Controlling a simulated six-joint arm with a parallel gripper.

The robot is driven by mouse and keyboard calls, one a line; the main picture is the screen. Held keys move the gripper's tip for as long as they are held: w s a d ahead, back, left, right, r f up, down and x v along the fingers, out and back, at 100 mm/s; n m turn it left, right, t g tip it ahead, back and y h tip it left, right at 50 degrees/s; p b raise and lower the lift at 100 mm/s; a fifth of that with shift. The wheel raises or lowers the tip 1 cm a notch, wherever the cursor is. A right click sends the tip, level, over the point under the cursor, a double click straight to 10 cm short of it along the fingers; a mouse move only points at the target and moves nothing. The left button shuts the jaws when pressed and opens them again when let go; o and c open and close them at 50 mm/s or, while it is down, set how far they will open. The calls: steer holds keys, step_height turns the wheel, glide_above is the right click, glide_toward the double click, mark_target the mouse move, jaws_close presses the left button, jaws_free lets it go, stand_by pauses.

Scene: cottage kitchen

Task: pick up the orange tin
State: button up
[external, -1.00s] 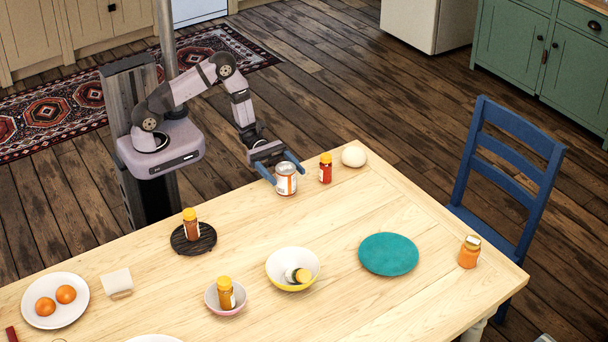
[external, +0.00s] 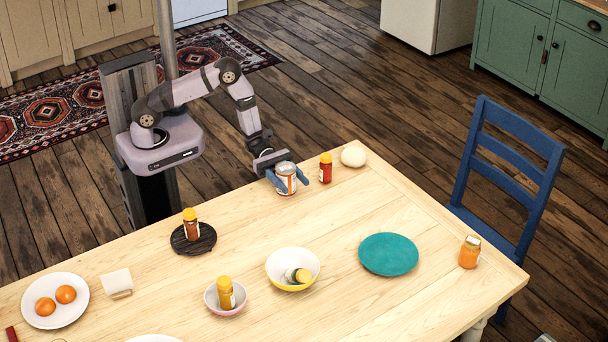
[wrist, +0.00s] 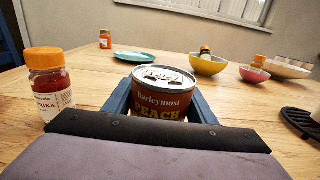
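The tin (external: 288,184) has an orange and white label and a silver top in the external view. It stands upright near the table's far edge. My gripper (external: 295,187) is low at the table with one blue finger on each side of the tin. My gripper (wrist: 161,100) looks open around it, with the fingers close to its sides; contact is not clear. The finger ends are partly hidden behind the tin in the wrist view.
A red bottle with an orange cap (external: 325,169) stands close to the right of my gripper, with a pale round object (external: 353,156) beyond it. A teal plate (external: 388,254), an orange jar (external: 469,253), a yellow-rimmed bowl (external: 292,258) and a dark trivet (external: 207,241) stand farther off.

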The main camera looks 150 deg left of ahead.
steer(key=shift+r, duration=0.15)
step_height(320, 180, up, 10)
stand_by(0.9)
